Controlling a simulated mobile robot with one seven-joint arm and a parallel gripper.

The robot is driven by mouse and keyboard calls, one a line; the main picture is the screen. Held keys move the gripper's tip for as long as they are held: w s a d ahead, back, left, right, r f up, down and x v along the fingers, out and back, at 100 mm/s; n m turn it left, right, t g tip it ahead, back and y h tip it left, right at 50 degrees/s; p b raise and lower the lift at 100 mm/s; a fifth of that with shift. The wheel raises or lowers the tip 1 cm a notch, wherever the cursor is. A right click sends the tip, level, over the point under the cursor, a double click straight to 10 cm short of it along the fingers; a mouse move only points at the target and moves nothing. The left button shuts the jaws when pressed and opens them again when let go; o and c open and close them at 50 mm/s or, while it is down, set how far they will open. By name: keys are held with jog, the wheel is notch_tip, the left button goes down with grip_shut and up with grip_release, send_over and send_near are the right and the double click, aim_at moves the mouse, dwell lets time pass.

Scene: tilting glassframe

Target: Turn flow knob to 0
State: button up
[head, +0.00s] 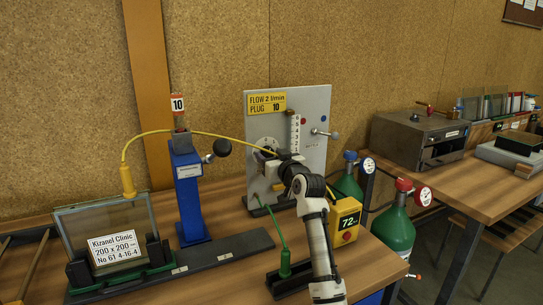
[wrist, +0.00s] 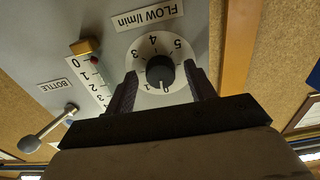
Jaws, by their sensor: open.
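My gripper (wrist: 160,75) is open, with one finger on each side of the knob. I cannot tell whether the fingers touch it. The exact number at the knob's pointer is hard to read. In the head view my gripper (head: 268,157) is at the grey panel (head: 317,105) and partly covers the dial (head: 266,143). A yellow sign (head: 266,103) reads FLOW 2 l/min, PLUG 10.
A scale tube (wrist: 91,76) and a lever (wrist: 47,130) labelled BOTTLE sit beside the dial. A yellow cable (head: 220,136) arches from the blue post (head: 187,190) to the panel. A yellow box (head: 345,220) reading 72 and green cylinders (head: 393,229) stand nearby.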

jog(key=shift+c, duration=0.3)
jog(key=c, duration=0.9)
jog(key=shift+f+n+b, duration=0.2)
jog(key=shift+n+b, duration=0.1)
jog(key=shift+b, duration=0.4)
jog(key=shift+r+n+b, duration=0.15)
jog(key=shift+n+b, duration=0.45)
jog(key=shift+b, duration=0.15)
jog(key=o, duration=1)
jog(key=shift+c, duration=0.2)
jog(key=b+v, duration=0.3)
jog(key=v, duration=1.1)
